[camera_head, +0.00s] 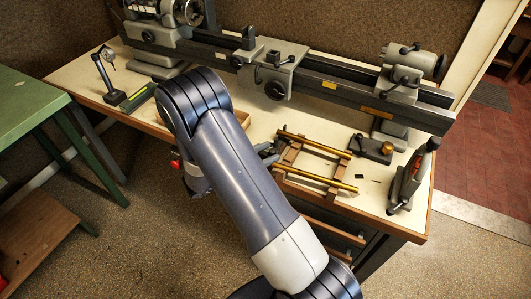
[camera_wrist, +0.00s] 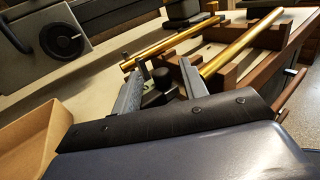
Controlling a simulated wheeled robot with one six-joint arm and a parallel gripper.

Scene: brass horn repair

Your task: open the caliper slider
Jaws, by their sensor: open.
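I cannot clearly make out a caliper or its slider in either view. My gripper (camera_wrist: 158,70) is open, with its two grey fingers apart in the wrist view. A small dark upright part with a rounded knob (camera_wrist: 151,99) shows between the fingers; I cannot tell what it belongs to or whether a finger touches it. In the head view my gripper (camera_head: 268,152) is mostly hidden behind my arm, just left of the wooden rack with brass tubes.
Two brass tubes (camera_head: 313,144) lie on a wooden rack (camera_head: 290,155). A grey lathe (camera_head: 330,85) runs along the back of the bench. A dark clamp-like tool (camera_head: 408,180) stands at the right corner, and an indicator stand (camera_head: 104,76) at the left. An open wooden tray (camera_wrist: 30,130) is left of my gripper.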

